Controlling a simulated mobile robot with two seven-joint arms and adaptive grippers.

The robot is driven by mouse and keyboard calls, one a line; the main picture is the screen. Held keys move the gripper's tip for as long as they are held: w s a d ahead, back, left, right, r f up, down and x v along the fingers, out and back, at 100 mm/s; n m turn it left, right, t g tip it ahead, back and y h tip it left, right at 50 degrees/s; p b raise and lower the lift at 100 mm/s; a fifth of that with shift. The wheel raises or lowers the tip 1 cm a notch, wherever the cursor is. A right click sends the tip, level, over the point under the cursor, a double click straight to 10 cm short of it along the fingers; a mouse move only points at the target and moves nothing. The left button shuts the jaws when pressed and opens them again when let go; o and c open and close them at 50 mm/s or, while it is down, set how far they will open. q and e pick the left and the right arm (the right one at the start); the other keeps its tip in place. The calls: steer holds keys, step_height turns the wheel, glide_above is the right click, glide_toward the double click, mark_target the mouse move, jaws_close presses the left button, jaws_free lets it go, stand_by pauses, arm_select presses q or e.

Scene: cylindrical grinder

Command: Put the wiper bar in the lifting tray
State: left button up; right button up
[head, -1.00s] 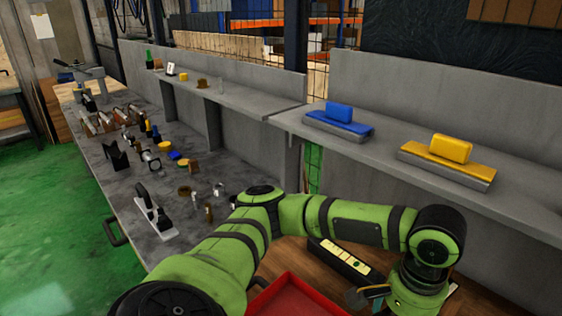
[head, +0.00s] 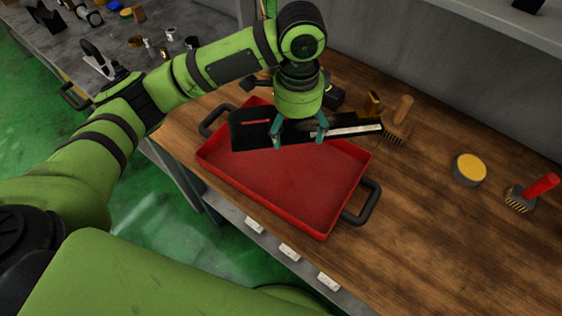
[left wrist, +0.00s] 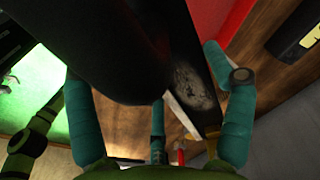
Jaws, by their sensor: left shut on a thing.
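The wiper bar (head: 252,138) is a long black bar with a pale strip towards its right end. My left gripper (head: 300,138) is shut on it near the middle. The lifting tray (head: 275,214) is red and shallow, with black handles at two ends. The bar lies across the tray's far part in the head view, its right end reaching past the rim. Its height above the tray is hard to tell. In the left wrist view, the teal fingers of my left gripper (left wrist: 155,78) are on either side of a large dark shape. My right gripper is not in view.
A wooden-handled brush (head: 399,117) stands close to the bar's right end. A round yellow-topped tin (head: 468,169) and a red-handled brush (head: 533,191) are farther right on the wooden bench (head: 430,220). Small parts crowd the grey bench at upper left. The tray floor looks empty.

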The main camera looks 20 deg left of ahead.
mark_target(329, 136)
arm_select(q)
steer(key=d+m, duration=0.2)
steer(key=w+d+f+m, duration=0.1)
steer(key=d+m, duration=0.1)
steer(key=m, duration=0.1)
steer(key=d+m+b, duration=0.1)
steer(key=d+m, duration=0.1)
steer(key=shift+w+f+m, duration=0.15)
steer(key=shift+f+m, duration=0.05)
steer(key=shift+m, duration=0.1)
steer(key=shift+d+f+m, duration=0.15)
steer(key=shift+d+m, duration=0.1)
steer(key=shift+m, duration=0.45)
steer(key=w+a+f+p, duration=0.1)
steer(key=a+f, duration=0.1)
steer(key=a, duration=0.1)
steer(key=w+a+f+p, duration=0.1)
steer(key=w+a+f, duration=0.1)
steer(key=a, duration=0.2)
steer(key=w+a+f, duration=0.1)
steer(key=a+f, duration=0.1)
steer(key=a, duration=0.1)
steer(key=shift+w+a+f+p, duration=0.25)
steer(key=shift+a+f+p, duration=0.05)
steer(key=shift+f+p, duration=0.1)
step_height(329, 136, down, 3)
steer(key=shift+r+p, duration=0.1)
steer(key=shift+p, duration=0.35)
steer(key=shift+f, duration=0.65)
